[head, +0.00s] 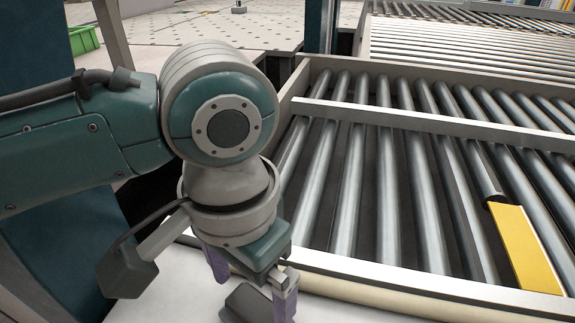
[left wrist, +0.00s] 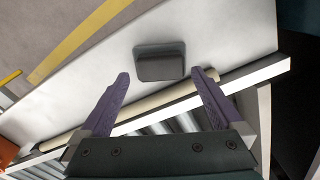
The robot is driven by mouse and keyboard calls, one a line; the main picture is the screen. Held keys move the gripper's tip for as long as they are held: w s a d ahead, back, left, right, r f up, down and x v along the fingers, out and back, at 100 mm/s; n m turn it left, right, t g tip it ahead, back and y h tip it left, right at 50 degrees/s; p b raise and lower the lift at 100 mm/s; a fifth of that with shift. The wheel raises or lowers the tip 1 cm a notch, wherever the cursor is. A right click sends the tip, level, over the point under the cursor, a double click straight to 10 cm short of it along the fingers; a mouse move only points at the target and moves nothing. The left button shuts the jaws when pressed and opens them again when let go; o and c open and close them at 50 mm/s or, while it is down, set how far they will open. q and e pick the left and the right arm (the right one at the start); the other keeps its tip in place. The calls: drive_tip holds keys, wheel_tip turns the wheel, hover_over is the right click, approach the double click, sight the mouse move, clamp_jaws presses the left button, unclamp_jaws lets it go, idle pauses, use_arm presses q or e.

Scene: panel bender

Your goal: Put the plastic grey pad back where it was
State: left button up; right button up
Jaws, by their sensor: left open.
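The grey pad (head: 246,303) is a small dark grey block lying on the white surface (head: 170,303) at the bottom of the head view. In the left wrist view the pad (left wrist: 159,62) shows whole, just beyond the fingertips and between their lines. My left gripper (head: 251,290) points down at the pad in the head view, with its purple fingers spread. In the left wrist view the gripper (left wrist: 160,73) is open, with nothing between its fingers. I cannot tell its exact height above the surface. My right gripper is in neither view.
A roller conveyor (head: 385,180) with a pale metal frame borders the white surface. A yellow plate (head: 525,248) lies on its rollers at the right. A green crate (head: 83,40) stands at the far left. A yellow strip (left wrist: 80,42) runs beyond the white surface's edge.

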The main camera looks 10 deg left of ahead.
sight(253, 309)
use_arm(q)
wheel_tip(253, 309, up, 10)
drive_tip(key=f, duration=0.1)
drive_tip(key=s+d+f+t+h, duration=0.1)
drive_tip(key=s+d+f+h, duration=0.2)
drive_tip(key=s, duration=0.2)
drive_tip(key=s+a+f+n+t+y, duration=0.2)
drive_tip(key=s+a, duration=0.5)
drive_tip(key=a, duration=0.5)
drive_tip(key=shift+a+n+t+y+p, duration=0.15)
drive_tip(key=shift+n+t+y+p, duration=0.15)
drive_tip(key=shift+n+y+p, duration=0.1)
